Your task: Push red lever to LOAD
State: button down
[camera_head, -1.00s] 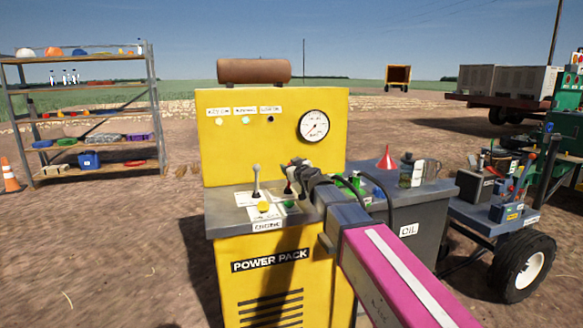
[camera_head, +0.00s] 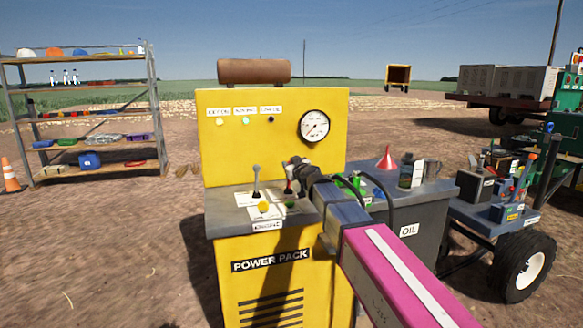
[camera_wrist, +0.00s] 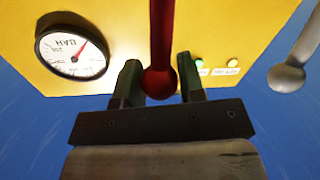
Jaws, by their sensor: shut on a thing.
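The red lever (camera_head: 289,184) stands on the top of the yellow power pack (camera_head: 222,130), right of a lever with a pale grey knob (camera_head: 256,169). My gripper (camera_head: 294,165) is at the red lever's upper end and hides part of it. In the wrist view, the red shaft and round knob of the red lever (camera_wrist: 160,82) lie between the two dark fingers of my gripper (camera_wrist: 158,95), which is shut on it. The grey-knobbed lever (camera_wrist: 288,78) is apart at the right. The LOAD marking is not readable.
A round gauge (camera_head: 314,126) is on the yellow panel behind my gripper. A yellow button (camera_head: 263,207) sits in front of the levers. A grey OIL cabinet (camera_head: 410,215) with a red funnel (camera_head: 386,160) stands at the right.

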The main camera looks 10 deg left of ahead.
jog(key=shift+w+a+r, duration=0.2)
jog(key=shift+w+a, duration=0.25)
jog(key=shift+w, duration=0.3)
jog(key=x, duration=0.6)
jog(key=shift+w+f, duration=0.4)
jog(key=shift+f, duration=0.05)
jog(key=shift+d, duration=0.2)
jog(key=c, duration=0.8)
grip_release()
jog(key=shift+o, duration=0.2)
jog(key=shift+s, duration=0.1)
jog(key=v, duration=1)
jog(key=shift+s+d, duration=0.25)
jog(key=shift+d, duration=0.05)
